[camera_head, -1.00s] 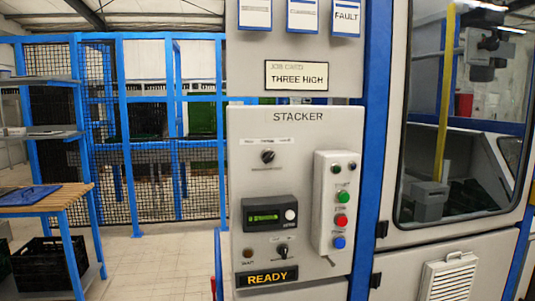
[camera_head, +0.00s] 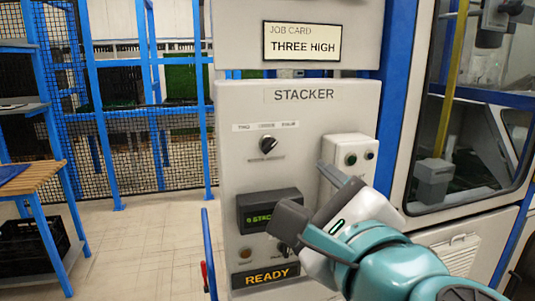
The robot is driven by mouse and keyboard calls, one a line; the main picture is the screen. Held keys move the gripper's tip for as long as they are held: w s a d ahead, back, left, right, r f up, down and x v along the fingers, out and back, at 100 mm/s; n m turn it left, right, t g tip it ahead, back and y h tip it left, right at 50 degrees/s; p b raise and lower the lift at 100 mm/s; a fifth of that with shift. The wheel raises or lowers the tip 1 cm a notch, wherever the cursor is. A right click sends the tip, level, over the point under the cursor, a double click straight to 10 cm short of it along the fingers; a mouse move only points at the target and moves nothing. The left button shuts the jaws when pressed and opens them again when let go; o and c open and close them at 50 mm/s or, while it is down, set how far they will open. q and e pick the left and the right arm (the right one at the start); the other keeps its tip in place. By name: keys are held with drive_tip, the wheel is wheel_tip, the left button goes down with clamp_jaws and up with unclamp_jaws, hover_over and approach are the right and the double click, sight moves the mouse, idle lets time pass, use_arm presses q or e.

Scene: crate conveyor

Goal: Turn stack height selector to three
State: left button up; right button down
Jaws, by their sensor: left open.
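The stack height selector (camera_head: 269,145) is a small black rotary knob in the upper part of the grey STACKER panel (camera_head: 235,120). A strip of small labels sits above it, too small to read surely; I cannot tell which label the knob points at. The job card (camera_head: 302,41) above reads THREE HIGH.
A READY sign (camera_head: 265,276) and a lower knob, partly hidden by my gripper, are at the panel's bottom. A blue post (camera_head: 394,90) and a windowed machine stand right. Mesh fencing (camera_head: 130,150) and a wooden-topped bench (camera_head: 30,180) are left. Floor between is clear.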

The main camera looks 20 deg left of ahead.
sight(271, 147)
use_arm(q)
drive_tip(key=p+x, duration=0.1)
drive_tip(key=x, duration=0.6)
drive_tip(key=p+x, duration=0.2)
drive_tip(key=x, duration=0.6)
drive_tip(key=shift+w+r+p, duration=0.1)
drive_tip(key=shift+r+p, duration=0.15)
drive_tip(key=shift+p, duration=0.05)
drive_tip(key=shift+w+a, duration=0.35)
drive_tip(key=shift+a, duration=0.15)
drive_tip(key=shift+w+d, duration=0.1)
drive_tip(key=c, duration=1)
drive_tip(key=shift+c, duration=0.2)
